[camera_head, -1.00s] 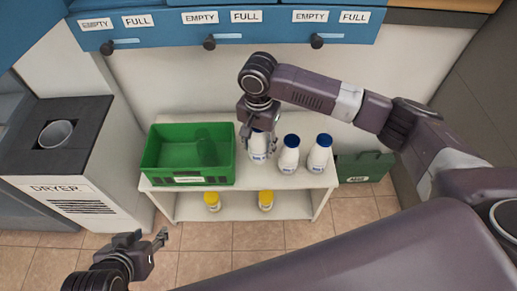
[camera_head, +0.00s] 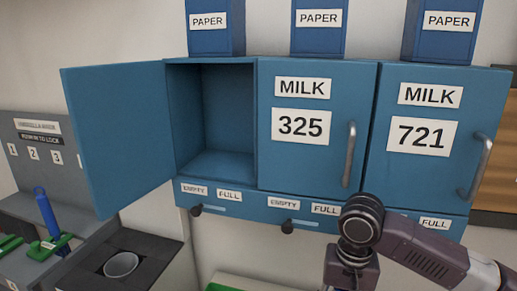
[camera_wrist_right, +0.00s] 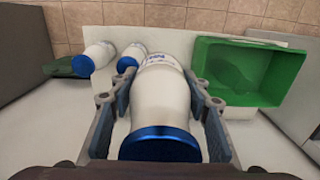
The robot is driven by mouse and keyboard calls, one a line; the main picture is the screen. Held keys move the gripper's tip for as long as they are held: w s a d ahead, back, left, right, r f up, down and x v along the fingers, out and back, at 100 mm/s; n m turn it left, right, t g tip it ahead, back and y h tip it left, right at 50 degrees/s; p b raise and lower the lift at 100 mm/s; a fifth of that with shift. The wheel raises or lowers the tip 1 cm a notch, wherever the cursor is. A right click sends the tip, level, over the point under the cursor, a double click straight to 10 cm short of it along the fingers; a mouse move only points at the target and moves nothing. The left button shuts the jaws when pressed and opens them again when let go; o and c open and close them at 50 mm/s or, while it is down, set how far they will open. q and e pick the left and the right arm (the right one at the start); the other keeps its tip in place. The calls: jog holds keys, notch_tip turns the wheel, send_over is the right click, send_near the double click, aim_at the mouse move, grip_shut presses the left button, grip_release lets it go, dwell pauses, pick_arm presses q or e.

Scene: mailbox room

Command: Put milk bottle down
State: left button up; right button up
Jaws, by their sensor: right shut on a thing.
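A white milk bottle (camera_wrist_right: 160,100) with a blue cap fills the middle of the right wrist view, its cap toward the camera. My right gripper (camera_wrist_right: 162,88) has its fingers on both sides of this bottle and is shut on it. In the head view my right wrist (camera_head: 360,222) is at the bottom, below the blue cabinets; its fingers and the bottle are out of frame. Whether the bottle touches the white shelf (camera_wrist_right: 260,135) is hard to tell. My left gripper is not in view.
The left blue compartment (camera_head: 208,120) is open and empty, its door (camera_head: 120,130) swung left. The MILK 325 (camera_head: 305,165) and MILK 721 (camera_head: 425,160) doors are shut. Two more bottles (camera_wrist_right: 98,56) (camera_wrist_right: 136,50) and a green crate (camera_wrist_right: 205,65) flank the held bottle.

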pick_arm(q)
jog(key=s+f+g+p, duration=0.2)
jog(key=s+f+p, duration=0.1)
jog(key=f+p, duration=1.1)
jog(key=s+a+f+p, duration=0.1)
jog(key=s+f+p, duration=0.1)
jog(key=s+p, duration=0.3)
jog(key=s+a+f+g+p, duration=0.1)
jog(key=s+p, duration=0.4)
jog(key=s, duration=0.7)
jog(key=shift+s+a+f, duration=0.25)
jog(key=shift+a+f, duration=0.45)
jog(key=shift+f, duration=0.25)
pick_arm(e)
jog(key=s+r+n, duration=0.1)
jog(key=s+r, duration=0.2)
jog(key=r, duration=0.5)
jog(key=s+d+r+n, duration=0.1)
jog(key=s+r, duration=0.3)
jog(key=r, duration=0.5)
jog(key=s+r+n, duration=0.1)
jog(key=s+r, duration=0.2)
jog(key=r, duration=0.6)
jog(key=shift+s+d, duration=0.4)
jog(key=shift+s+a, duration=0.1)
